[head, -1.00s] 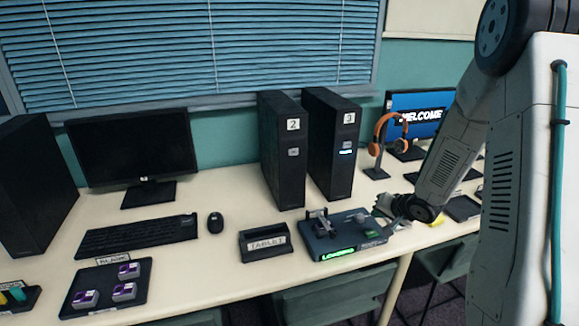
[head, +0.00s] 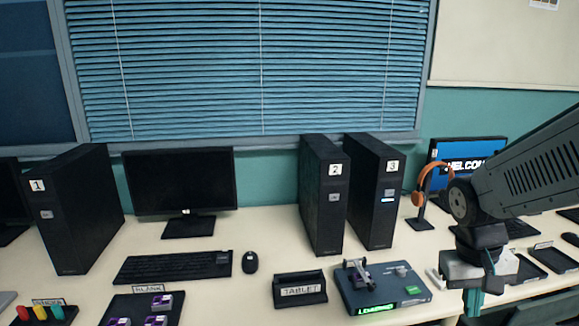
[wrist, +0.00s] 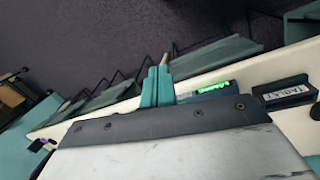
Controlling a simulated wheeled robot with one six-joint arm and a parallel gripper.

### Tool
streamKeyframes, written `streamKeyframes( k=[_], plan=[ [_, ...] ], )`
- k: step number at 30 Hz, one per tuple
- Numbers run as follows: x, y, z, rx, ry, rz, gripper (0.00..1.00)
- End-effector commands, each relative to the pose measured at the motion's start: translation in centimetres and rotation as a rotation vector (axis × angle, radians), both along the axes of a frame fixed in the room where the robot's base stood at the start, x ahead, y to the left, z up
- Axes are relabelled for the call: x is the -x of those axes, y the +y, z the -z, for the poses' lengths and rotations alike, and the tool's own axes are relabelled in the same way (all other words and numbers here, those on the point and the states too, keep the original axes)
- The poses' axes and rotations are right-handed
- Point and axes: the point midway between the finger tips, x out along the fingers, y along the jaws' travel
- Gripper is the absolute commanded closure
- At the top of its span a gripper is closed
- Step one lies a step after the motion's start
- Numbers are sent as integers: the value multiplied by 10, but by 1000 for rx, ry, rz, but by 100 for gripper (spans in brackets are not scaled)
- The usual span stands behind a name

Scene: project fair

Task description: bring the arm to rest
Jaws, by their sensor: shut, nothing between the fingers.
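My arm reaches in from the right in the head view. My gripper (head: 474,303) hangs below its wrist, pointing down, in front of the table's right part. It is to the right of the grey device with the green "LOADING" display (head: 385,290). In the wrist view the teal fingers of my gripper (wrist: 158,85) are together, with nothing visible between them. The device's green display also shows there beyond the fingers, partly hidden by my gripper's body.
The table (head: 225,290) holds a tablet stand (head: 299,289), a keyboard (head: 175,267), a mouse (head: 250,262), towers 1 (head: 75,215), 2 (head: 322,200) and 3 (head: 375,195), and orange headphones (head: 424,188) on a stand. Chairs (wrist: 215,60) stand along the front edge.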

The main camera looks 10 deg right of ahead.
Motion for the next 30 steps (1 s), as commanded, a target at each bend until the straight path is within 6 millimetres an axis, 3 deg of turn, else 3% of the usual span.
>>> streamKeyframes(
  k=[1, 6, 10, 18, 30],
  plan=[
    [14, 18, -15, -26, 0, -32, 100],
    [60, 68, -51, -125, -6, -130, 100],
    [79, 92, -70, -160, -74, -179, 100],
    [88, 106, -90, -152, -185, -254, 100],
    [87, 106, -89, -151, -184, -258, 100]
  ],
)
